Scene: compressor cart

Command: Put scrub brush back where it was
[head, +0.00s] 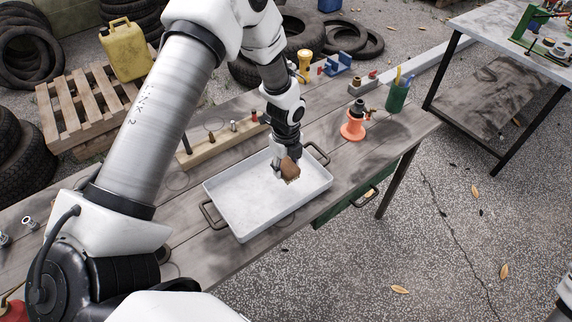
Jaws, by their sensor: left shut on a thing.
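The scrub brush (291,174) is small and brown with bristles pointing down. My left gripper (285,164) reaches down from above and is shut on it. The brush is over the right half of the white metal tray (235,205), near its far side. I cannot tell whether the bristles touch the tray floor. The fingers hide the upper part of the brush. My right gripper is out of view.
The tray, with dark side handles, sits on the wooden workbench (370,150). A wooden peg block (215,147) stands behind it. An orange oil can (352,127) and green pen cup (397,96) stand to the right. Bare wood lies between tray and oil can.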

